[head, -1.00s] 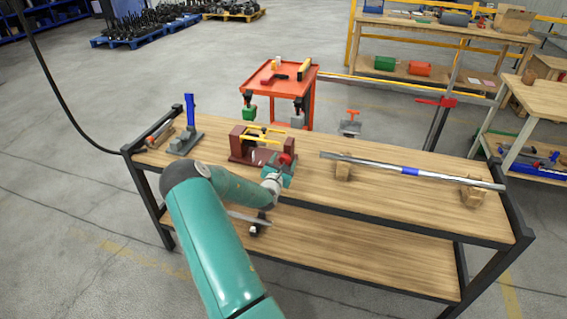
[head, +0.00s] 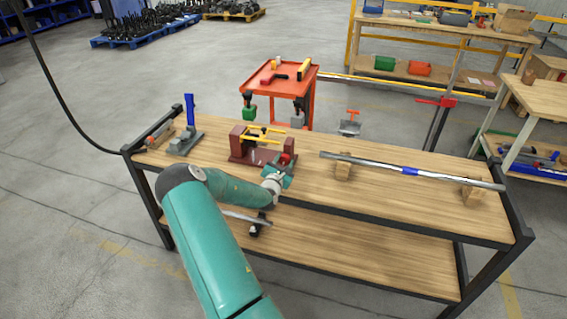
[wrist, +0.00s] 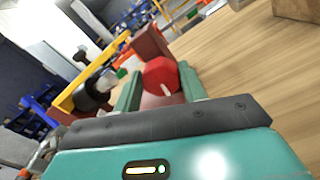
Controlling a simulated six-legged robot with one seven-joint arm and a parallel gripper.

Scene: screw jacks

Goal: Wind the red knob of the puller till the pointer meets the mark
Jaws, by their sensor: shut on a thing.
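The puller (head: 238,146) is a dark red frame with yellow bars, standing on the bench top left of centre. Its red knob (head: 286,158) faces my arm at the right end of the frame. My gripper (head: 284,170) is at that end. In the wrist view, the red knob (wrist: 161,74) sits between the two fingers of my gripper (wrist: 161,88), which is shut on it. A pale line shows on the knob's face. A yellow bar (wrist: 88,72) and a black and white cylinder lie beyond it at left. I cannot make out the pointer or the mark.
A long metal bar (head: 435,175) with a blue band rests on wooden blocks at the right of the bench. A grey tool with a blue handle (head: 190,110) stands at the left. An orange cart (head: 290,88) is behind. Bare wood lies between puller and bar.

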